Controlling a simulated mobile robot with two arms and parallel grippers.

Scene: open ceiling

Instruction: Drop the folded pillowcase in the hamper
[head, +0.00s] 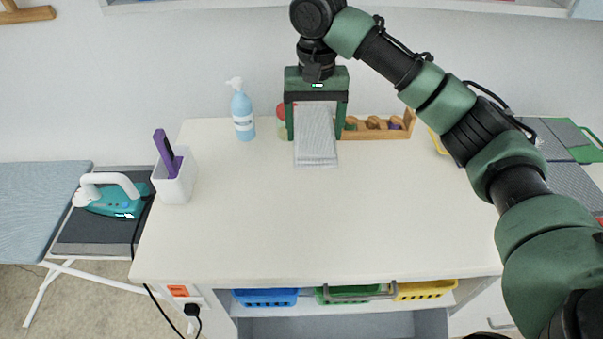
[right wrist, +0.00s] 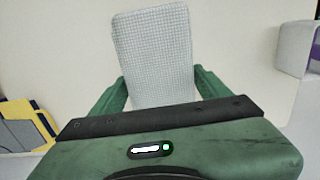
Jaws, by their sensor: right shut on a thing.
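The folded pillowcase (head: 316,150) is a pale grey, finely checked flat bundle over the back middle of the table. My right gripper (head: 315,138) points down and is shut on it, with one green finger on each side. In the right wrist view the pillowcase (right wrist: 158,55) sticks out beyond the fingers. I cannot tell whether its lower edge touches the table. I see nothing that is clearly the hamper. My left gripper is out of view.
A blue pump bottle (head: 243,115) and a wooden rack (head: 378,131) stand near the pillowcase. A white holder (head: 174,183) is left, beside an iron (head: 117,200) on an ironing board. Coloured baskets (head: 346,294) sit under the front edge. The table's (head: 330,230) middle is clear.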

